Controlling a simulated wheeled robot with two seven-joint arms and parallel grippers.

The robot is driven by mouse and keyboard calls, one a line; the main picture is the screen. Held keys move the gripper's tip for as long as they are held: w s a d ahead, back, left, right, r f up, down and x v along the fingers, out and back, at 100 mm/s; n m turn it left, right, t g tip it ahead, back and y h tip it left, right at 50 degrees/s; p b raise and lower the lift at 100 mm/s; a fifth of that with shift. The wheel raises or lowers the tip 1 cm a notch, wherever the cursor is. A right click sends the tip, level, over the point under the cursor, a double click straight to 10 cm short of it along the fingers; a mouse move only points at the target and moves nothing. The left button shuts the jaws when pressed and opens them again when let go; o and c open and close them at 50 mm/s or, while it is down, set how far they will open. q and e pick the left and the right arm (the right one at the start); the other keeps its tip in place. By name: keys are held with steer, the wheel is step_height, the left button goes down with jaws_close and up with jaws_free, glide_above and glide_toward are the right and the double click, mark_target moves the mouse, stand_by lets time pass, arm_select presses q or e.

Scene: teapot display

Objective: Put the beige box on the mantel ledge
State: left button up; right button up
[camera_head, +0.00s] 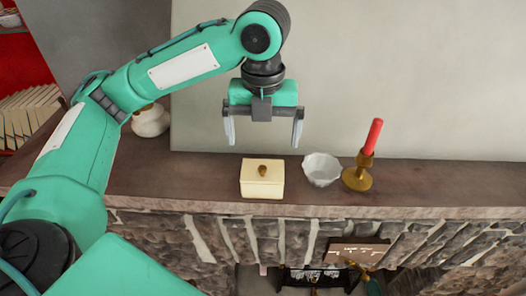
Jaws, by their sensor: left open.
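The beige box (262,180), with a small brown knob on its lid, sits upright on the mantel ledge (420,190), close to the front edge. My left gripper (263,138) is open and empty, pointing down above and slightly behind the box, its fingers spread to either side and apart from it. My right gripper is not in view.
A white faceted bowl (321,169) stands just right of the box. Right of it is a brass candlestick (357,178) with a red candle (373,136). A white rounded pot (150,121) stands at the left, partly behind my left arm. The ledge's right end is clear.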

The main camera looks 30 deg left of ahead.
arm_select(q)
steer(key=shift+r, duration=0.7)
steer(key=shift+s, duration=0.1)
